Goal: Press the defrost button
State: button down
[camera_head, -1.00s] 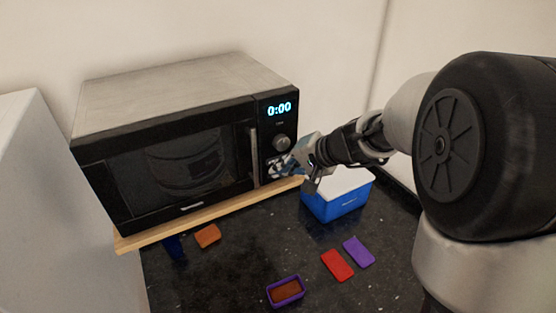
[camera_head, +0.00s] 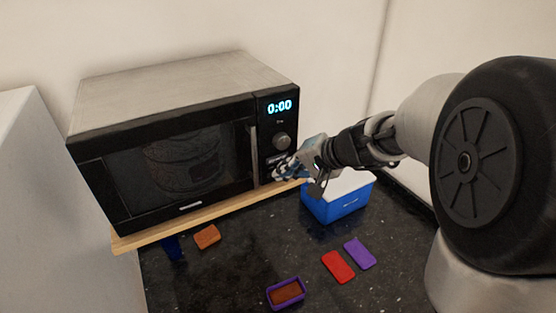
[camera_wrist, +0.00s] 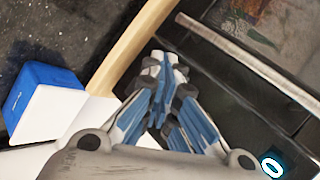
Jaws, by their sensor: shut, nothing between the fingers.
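The microwave (camera_head: 170,150) stands on a wooden board, with its door shut and its display (camera_head: 279,107) reading 0:00. Its control panel (camera_head: 264,136) is on the right of the front, with a round knob (camera_head: 281,141) under the display. My gripper (camera_head: 278,172) is shut and empty, its fingertips at the lower part of the panel below the knob. In the wrist view my gripper (camera_wrist: 165,65) points at the dark panel beside the door handle (camera_wrist: 245,58). The fingers cover the lower panel, so the defrost button cannot be made out, and contact cannot be told.
A blue box with a white lid (camera_head: 338,200) stands right of the microwave, under my arm. On the dark counter lie an orange block (camera_head: 207,237), a red piece (camera_head: 338,266), a purple piece (camera_head: 359,253) and a purple tray (camera_head: 274,297). The wooden board (camera_head: 200,215) juts out in front.

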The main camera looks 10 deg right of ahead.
jog(key=s, duration=0.1)
jog(key=s+d+b, duration=0.1)
jog(key=s, duration=0.1)
jog(key=s+b, duration=0.1)
jog(key=s, duration=0.1)
jog(key=shift+s+d, duration=0.1)
jog(key=shift+d, duration=0.25)
jog(key=s+a+f+n+g+h+b, duration=0.25)
jog(key=s+a+f+n+b, duration=0.2)
jog(key=s+f+b, duration=0.65)
jog(key=s+d+f+n+h+b, duration=0.3)
jog(key=s+f+b, duration=0.5)
jog(key=s, duration=0.5)
jog(key=shift+s+d+f+h, duration=0.2)
jog(key=shift+d+f+h, duration=0.25)
jog(key=shift+d+f, duration=0.35)
jog(key=c, duration=2.4)
grip_release()
jog(key=shift+a+f, duration=0.1)
jog(key=shift+a, duration=0.05)
